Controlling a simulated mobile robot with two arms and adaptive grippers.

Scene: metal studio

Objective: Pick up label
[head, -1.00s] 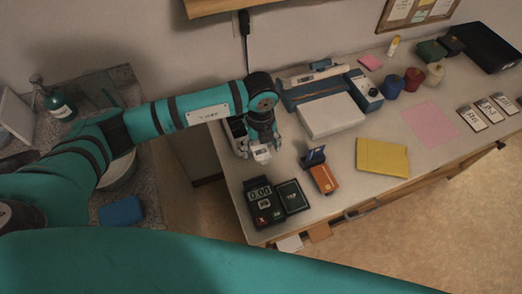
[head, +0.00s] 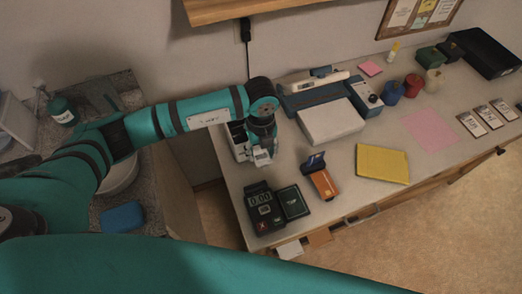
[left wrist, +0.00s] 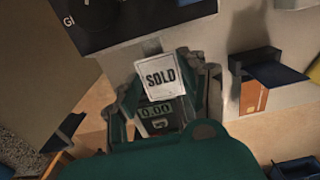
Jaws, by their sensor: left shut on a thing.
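A small white label (left wrist: 161,77) printed "SOLD" shows in the left wrist view. It sits between the fingers of my left gripper (left wrist: 166,92), which is shut on it. In the head view, my left gripper (head: 263,151) holds the label (head: 262,158) above the left end of the table, just right of a dark-and-white device (head: 238,141). The label's lower edge appears clear of the table, but its exact height is hard to tell. My right gripper is not in view.
A black scale (head: 263,208) reading 0.00 and a dark box (head: 292,202) stand near the front left edge. An orange-and-blue item (head: 323,184), a yellow pad (head: 383,164) and a white-and-blue machine (head: 331,118) lie to the right. Several small cards (head: 488,117) lie far right.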

